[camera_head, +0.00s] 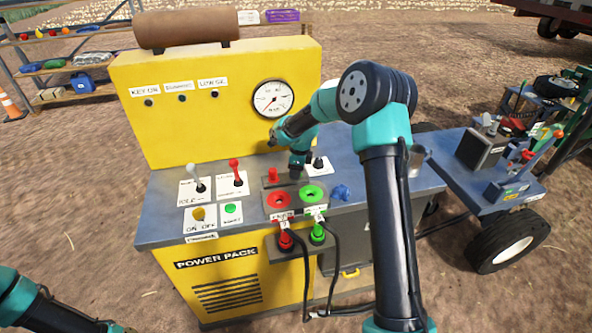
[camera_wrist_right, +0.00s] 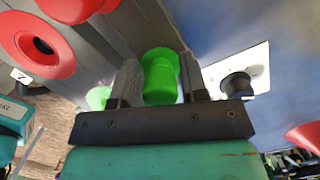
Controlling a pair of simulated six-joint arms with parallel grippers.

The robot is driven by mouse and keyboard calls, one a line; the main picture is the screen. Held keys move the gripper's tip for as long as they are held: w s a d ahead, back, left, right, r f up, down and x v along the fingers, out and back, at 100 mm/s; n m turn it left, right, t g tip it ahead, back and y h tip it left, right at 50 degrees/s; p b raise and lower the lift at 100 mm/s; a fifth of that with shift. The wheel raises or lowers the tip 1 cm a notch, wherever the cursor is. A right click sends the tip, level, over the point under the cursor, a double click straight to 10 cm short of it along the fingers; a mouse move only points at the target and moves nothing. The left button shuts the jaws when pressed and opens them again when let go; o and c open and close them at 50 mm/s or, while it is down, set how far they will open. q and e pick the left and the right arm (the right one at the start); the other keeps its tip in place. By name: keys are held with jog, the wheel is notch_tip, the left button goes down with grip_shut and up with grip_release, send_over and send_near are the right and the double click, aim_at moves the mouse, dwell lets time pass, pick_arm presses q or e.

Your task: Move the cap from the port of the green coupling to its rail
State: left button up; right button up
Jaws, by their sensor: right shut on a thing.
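The green coupling's port (camera_head: 313,194) is a green ring on the grey plate of the blue bench top. Its opening shows uncovered in the head view. My right gripper (camera_head: 297,176) points down just behind it, over the back of the plate. In the right wrist view my right gripper (camera_wrist_right: 158,78) is shut on the green cap (camera_wrist_right: 160,66). The green port (camera_wrist_right: 97,97) shows only partly there, behind one finger. I cannot tell whether the cap touches the rail. In the head view the gripper hides the cap. My left gripper is not in view, only its arm at bottom left.
A red port (camera_head: 278,200) lies left of the green one, with a red cap (camera_head: 272,175) behind it. Levers (camera_head: 199,184) and buttons stand further left. Red and green hose plugs (camera_head: 317,234) hang at the front.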

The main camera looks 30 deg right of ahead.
jog(key=o, duration=1.4)
jog(key=shift+r, duration=3.5)
